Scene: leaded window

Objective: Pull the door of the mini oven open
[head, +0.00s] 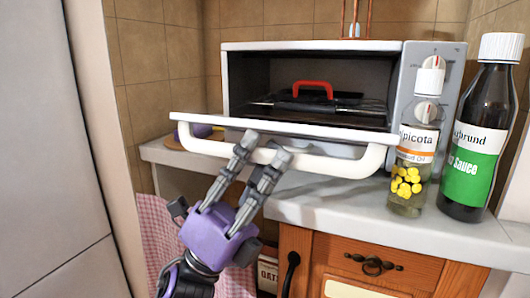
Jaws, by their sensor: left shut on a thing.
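The mini oven (320,46) stands on the counter against the tiled wall, white with a dark inside. Its door (320,130) is tilted down and outward, so the opening shows. A white bar handle (340,166) runs along the door's front. My left gripper (265,149) reaches up from below and is shut on the handle, left of its middle. The fingers hide a short part of the bar. Inside the oven sit a dark rack and a thing with a red handle (313,86). My right gripper is not in view.
An oil bottle (410,175) and a dark sauce bottle (475,140) stand right of the door, the oil bottle very close to the handle's right end. A purple thing (200,131) lies behind the door at left. A wooden drawer (370,262) is below.

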